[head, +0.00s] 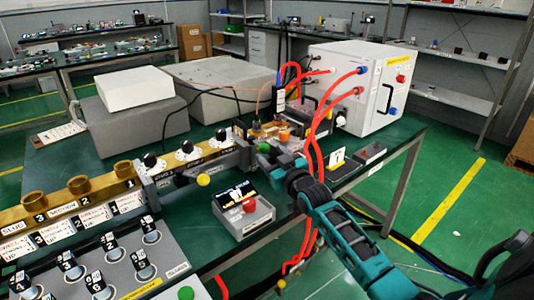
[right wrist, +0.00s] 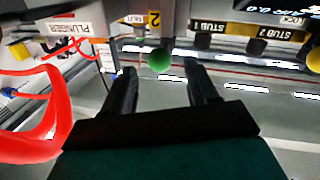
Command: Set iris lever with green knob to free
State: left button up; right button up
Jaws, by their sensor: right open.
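The green knob (head: 264,147) of the iris lever is at the right end of the brass waveguide line. In the right wrist view the green knob (right wrist: 159,60) shows between my two fingertips, nearer the left one. My right gripper (head: 270,161) is open and empty, just in front of the knob; it also shows in the right wrist view (right wrist: 163,75). I cannot tell how deep the knob lies between the fingers. The lever's arm and its position marks are mostly hidden. My left gripper is not in view.
A grey box with a red button (head: 249,206) stands left of my right arm. Red hoses (head: 311,130) hang from the white cabinet (head: 350,85) close to the gripper. A "PLUNGER" label (right wrist: 77,29) shows in the wrist view.

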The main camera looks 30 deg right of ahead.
aim_at(267, 151)
jog(key=shift+w+d, duration=0.15)
jog(key=shift+w, duration=0.75)
jog(key=shift+w+d, duration=0.1)
jog(key=shift+w, duration=0.75)
grip_shut()
